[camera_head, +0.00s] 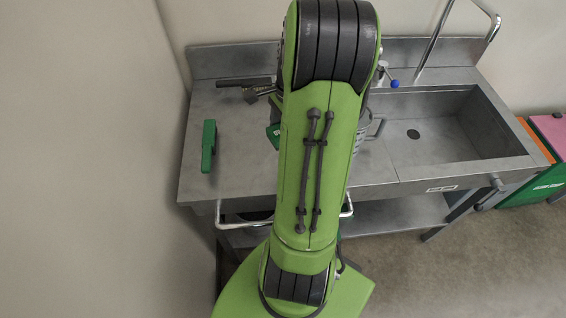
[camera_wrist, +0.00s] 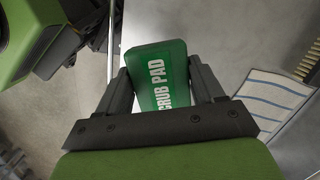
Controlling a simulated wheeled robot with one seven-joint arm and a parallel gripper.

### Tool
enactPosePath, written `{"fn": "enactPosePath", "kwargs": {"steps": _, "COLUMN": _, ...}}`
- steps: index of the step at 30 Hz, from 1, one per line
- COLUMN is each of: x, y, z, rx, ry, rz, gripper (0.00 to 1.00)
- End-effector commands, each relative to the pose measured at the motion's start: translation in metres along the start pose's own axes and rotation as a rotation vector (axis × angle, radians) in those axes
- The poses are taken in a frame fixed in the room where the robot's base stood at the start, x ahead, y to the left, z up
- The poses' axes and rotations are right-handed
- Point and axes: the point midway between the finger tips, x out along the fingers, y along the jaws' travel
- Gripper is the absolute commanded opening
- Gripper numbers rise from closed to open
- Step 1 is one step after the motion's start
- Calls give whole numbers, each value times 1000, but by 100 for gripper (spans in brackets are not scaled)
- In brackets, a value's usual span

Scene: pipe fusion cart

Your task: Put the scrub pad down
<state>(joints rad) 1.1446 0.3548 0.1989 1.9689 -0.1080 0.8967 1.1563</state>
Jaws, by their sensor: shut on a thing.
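The scrub pad (camera_wrist: 160,68) is a green block with white lettering, seen in the wrist view. It sits between the two dark fingers of my gripper (camera_wrist: 164,86), which is shut on it. The pad's far end sticks out beyond the fingertips. In the head view my own arm hides the gripper. A small green patch (camera_head: 272,134) with white marks shows at the arm's left edge and may be the pad. I cannot tell the pad's height above the steel counter (camera_head: 235,160).
A dark-handled tool (camera_head: 240,82) lies towards the back. A metal vessel with a handle (camera_head: 372,128) is right of my arm, beside the sink basin (camera_head: 425,150). The left front counter is clear.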

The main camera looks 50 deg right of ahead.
Motion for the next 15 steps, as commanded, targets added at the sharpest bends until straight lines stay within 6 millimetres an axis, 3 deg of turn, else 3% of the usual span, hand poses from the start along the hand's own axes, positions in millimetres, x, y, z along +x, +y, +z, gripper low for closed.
{"fn": "enactPosePath", "kwargs": {"steps": 1, "x": 13, "y": 0, "z": -2, "rx": -1, "ry": 0, "rz": 0, "gripper": 33}}
{"fn": "enactPosePath", "kwargs": {"steps": 8, "x": 33, "y": 0, "z": -5, "rx": -1, "ry": -1, "rz": 1, "gripper": 33}}
{"fn": "enactPosePath", "kwargs": {"steps": 15, "x": 83, "y": 0, "z": -12, "rx": -2, "ry": -3, "rz": 3, "gripper": 33}}
